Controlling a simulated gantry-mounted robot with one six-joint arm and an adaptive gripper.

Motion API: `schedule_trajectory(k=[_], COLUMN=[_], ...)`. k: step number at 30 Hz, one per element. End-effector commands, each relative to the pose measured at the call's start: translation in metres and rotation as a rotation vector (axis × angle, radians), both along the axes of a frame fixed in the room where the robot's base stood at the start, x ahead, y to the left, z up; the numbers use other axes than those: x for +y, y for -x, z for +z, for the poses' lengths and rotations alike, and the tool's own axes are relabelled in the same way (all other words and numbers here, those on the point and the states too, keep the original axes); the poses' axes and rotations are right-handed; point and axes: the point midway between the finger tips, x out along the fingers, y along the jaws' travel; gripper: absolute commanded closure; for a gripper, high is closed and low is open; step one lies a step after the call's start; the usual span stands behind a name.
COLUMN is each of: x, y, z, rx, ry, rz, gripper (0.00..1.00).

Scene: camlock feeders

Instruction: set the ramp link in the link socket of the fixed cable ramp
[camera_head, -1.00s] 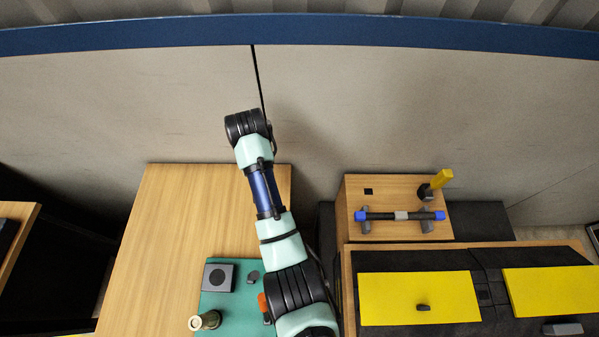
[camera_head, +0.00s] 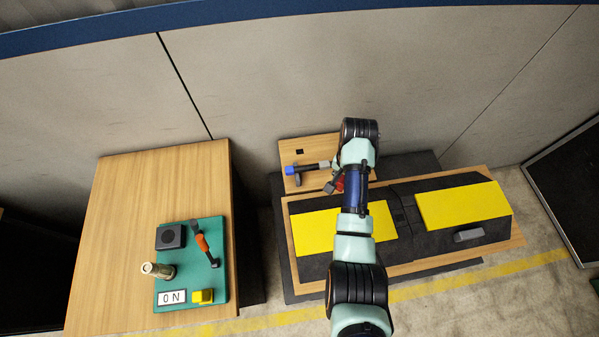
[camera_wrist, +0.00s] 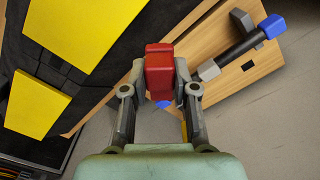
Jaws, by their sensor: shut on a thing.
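My gripper (camera_wrist: 160,88) is shut on a red block (camera_wrist: 159,70), which sits between the two fingertips in the wrist view. The block looks like the ramp link, but its lower end is hidden. In the head view the red block (camera_head: 340,183) shows in part beside my wrist, near the small wooden stand. The cable ramp (camera_head: 398,210) is dark with yellow lids and lies right of and below the stand in the picture. My arm covers part of it, and I cannot make out the link socket. In the wrist view the ramp's yellow lids (camera_wrist: 88,28) are at the left, apart from the block.
A dark bar with a blue end (camera_wrist: 245,46) rests across the wooden stand (camera_wrist: 210,38), close to the red block. A wooden table (camera_head: 140,190) at the left carries a green panel (camera_head: 190,265) with a switch box, lever and ON sign.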

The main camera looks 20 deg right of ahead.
Motion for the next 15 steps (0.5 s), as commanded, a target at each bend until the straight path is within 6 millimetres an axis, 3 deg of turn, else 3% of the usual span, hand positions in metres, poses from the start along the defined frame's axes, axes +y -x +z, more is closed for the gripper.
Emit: schedule_trajectory(k=[1,6,10,15], x=[-0.026,-0.102,-0.142,-0.166], y=[0.016,0.072,0.111,0.139], z=[0.006,0.003,0.000,-0.005], rx=[0.003,0.002,0.002,0.001], ry=[-0.002,-0.001,-0.001,0.000], rz=[-0.102,-0.450,-0.661,-0.804], gripper=[1.00,1.00,1.00,1.00])
